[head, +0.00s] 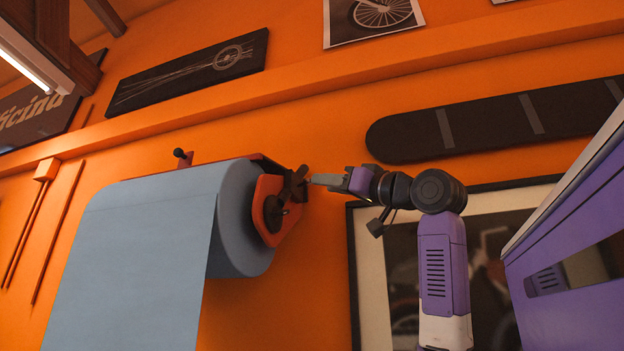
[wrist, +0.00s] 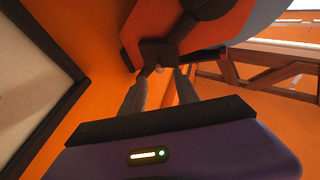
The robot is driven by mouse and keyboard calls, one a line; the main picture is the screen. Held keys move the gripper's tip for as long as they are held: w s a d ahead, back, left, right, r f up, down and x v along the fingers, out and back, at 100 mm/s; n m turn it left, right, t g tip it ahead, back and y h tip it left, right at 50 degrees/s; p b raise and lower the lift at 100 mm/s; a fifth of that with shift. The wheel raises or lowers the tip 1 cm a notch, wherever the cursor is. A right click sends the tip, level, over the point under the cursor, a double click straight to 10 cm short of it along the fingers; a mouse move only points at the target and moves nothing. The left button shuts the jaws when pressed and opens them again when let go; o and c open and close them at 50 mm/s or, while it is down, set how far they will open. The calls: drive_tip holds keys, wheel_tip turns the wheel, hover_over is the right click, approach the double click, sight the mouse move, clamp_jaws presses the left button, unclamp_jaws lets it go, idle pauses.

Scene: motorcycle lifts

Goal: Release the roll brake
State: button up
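A wide blue roll (head: 150,250) hangs on the orange wall with its sheet drooping down. An orange-red end bracket (head: 268,200) holds its right end; it also shows in the wrist view (wrist: 135,32). A dark brake handle with crossed arms (head: 292,186) sits on that bracket. My gripper (head: 312,179) is at the handle's right side. In the wrist view, my two grey fingers (wrist: 160,74) stand apart, with a dark block of the handle (wrist: 158,52) right at their tips. I cannot tell whether they touch it. Nothing is held.
A framed picture (head: 370,270) hangs on the wall below and behind my arm. A dark rounded board (head: 490,124) is mounted above it. A small dark knob (head: 180,154) stands at the roll holder's back left.

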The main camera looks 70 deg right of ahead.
sight(304, 184)
drive_tip(key=p+x, duration=0.2)
drive_tip(key=x, duration=0.3)
drive_tip(key=shift+w+d+r, duration=0.1)
drive_tip(key=shift+w+d, duration=0.05)
drive_tip(key=shift+w, duration=0.15)
drive_tip(key=shift+c, duration=0.4)
clamp_jaws()
